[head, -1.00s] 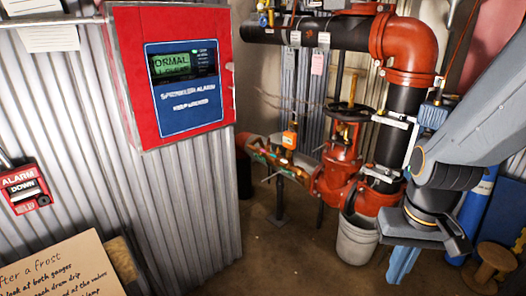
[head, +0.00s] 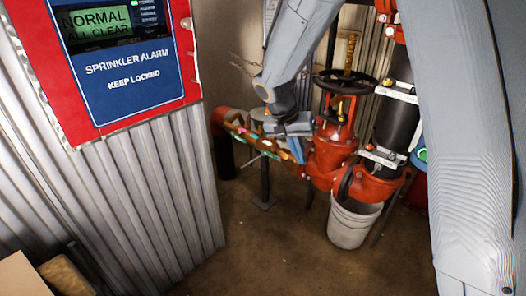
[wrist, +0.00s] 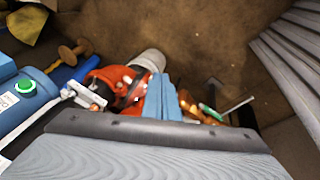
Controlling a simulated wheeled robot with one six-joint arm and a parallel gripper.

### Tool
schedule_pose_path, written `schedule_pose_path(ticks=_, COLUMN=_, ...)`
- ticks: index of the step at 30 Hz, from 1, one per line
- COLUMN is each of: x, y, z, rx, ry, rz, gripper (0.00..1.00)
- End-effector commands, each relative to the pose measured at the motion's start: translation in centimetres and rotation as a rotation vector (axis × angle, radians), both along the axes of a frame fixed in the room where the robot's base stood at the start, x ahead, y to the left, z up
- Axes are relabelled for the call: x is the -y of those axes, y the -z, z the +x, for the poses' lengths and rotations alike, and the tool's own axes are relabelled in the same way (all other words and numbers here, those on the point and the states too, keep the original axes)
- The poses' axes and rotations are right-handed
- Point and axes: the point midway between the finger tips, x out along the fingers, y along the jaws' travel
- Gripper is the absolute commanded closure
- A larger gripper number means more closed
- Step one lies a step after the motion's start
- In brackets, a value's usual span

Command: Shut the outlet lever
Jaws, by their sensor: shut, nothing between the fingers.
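A low side pipe (head: 232,124) with small coloured fittings runs left from the red valve body (head: 330,155). A thin pale lever (head: 255,157) sticks out below its fittings. A grey lever-like bar (wrist: 238,104) also shows in the wrist view, beside a green fitting (wrist: 209,112). I cannot tell for sure which lever is the outlet one. My gripper (head: 298,152) is shut and empty, pointing down by the right end of the side pipe, and hides part of it. In the wrist view its blue fingers (wrist: 162,97) are together, left of the grey bar. Contact cannot be told.
A red alarm panel (head: 120,60) hangs on the corrugated wall (head: 130,200) at left. A black handwheel (head: 345,82) tops the red valve. A grey bucket (head: 352,222) stands below it. A wooden spool (wrist: 72,52) lies beyond. The brown floor (head: 260,250) in front is clear.

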Motion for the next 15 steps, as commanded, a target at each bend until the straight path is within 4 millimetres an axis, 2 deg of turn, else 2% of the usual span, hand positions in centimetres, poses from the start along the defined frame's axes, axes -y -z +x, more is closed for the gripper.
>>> schedule_pose_path(ticks=1, x=-2.1, y=1.6, z=3.1, rx=0.053, ry=0.03, rz=-0.032, gripper=1.0)
schedule_pose_path(ticks=3, x=-4.5, y=2.6, z=6.8, rx=0.147, ry=0.088, rz=-0.067, gripper=1.0)
schedule_pose_path(ticks=6, x=-8.0, y=3.9, z=11.3, rx=0.285, ry=0.163, rz=-0.095, gripper=1.0)
schedule_pose_path(ticks=9, x=-11.1, y=4.8, z=14.7, rx=0.409, ry=0.222, rz=-0.098, gripper=1.0)
schedule_pose_path(ticks=12, x=-13.4, y=5.3, z=16.7, rx=0.5, ry=0.262, rz=-0.091, gripper=1.0)
schedule_pose_path(ticks=15, x=-14.7, y=5.6, z=17.8, rx=0.554, ry=0.287, rz=-0.081, gripper=1.0)
